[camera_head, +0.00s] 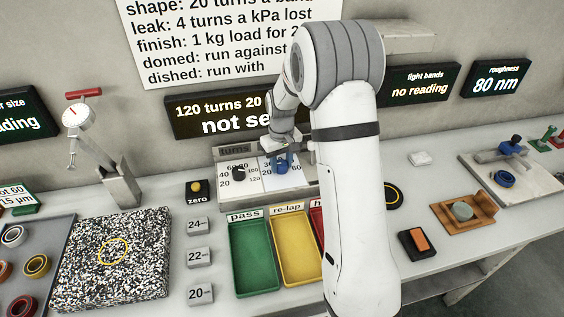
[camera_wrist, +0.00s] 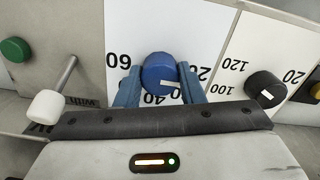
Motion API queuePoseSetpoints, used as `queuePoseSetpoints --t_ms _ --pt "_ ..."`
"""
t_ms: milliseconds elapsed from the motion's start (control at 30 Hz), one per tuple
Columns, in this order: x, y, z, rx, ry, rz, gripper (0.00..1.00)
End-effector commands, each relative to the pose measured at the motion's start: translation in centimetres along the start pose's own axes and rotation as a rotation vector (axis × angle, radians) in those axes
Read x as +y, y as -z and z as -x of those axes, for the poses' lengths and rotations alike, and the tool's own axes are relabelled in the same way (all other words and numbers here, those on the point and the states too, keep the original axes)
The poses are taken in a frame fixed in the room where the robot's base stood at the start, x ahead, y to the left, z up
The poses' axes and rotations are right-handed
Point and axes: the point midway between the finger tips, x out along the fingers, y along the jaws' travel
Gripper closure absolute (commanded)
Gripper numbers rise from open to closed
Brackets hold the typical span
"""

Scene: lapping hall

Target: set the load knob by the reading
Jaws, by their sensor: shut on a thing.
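A blue knob (camera_wrist: 158,68) with a white mark sits on a white dial plate (camera_wrist: 190,30) printed with numbers such as 60, 40 and 20. Its mark points toward the lower right in the wrist view. My gripper (camera_wrist: 160,85) has a blue finger on each side of it and is shut on it; the head view shows the blue knob (camera_head: 282,167) under my gripper. A black knob (camera_wrist: 265,87) with its own number scale is beside it, also in the head view (camera_head: 239,174). The roughness display (camera_head: 496,80) reads 80 nm. My arm partly hides the wall chart (camera_head: 215,35) and the "120 turns" display (camera_head: 205,115).
Green (camera_head: 252,265) and yellow (camera_head: 297,255) trays stand in front of the dial box; my arm hides most of a red one. A white lever (camera_wrist: 50,100) and green button (camera_wrist: 15,50) lie left of the knob. The light bands display (camera_head: 418,84) says no reading.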

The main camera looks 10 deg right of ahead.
Motion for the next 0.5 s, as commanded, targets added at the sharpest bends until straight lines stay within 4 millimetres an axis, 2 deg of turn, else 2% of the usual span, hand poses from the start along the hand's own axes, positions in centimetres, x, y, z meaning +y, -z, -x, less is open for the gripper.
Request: queuePoseSetpoints --t_ms 267,500 --pt "0.0 0.03 -0.03 0.001 -0.001 -0.088 0.88" --pt "0.0 0.06 -0.05 0.002 -0.001 -0.274 0.88"
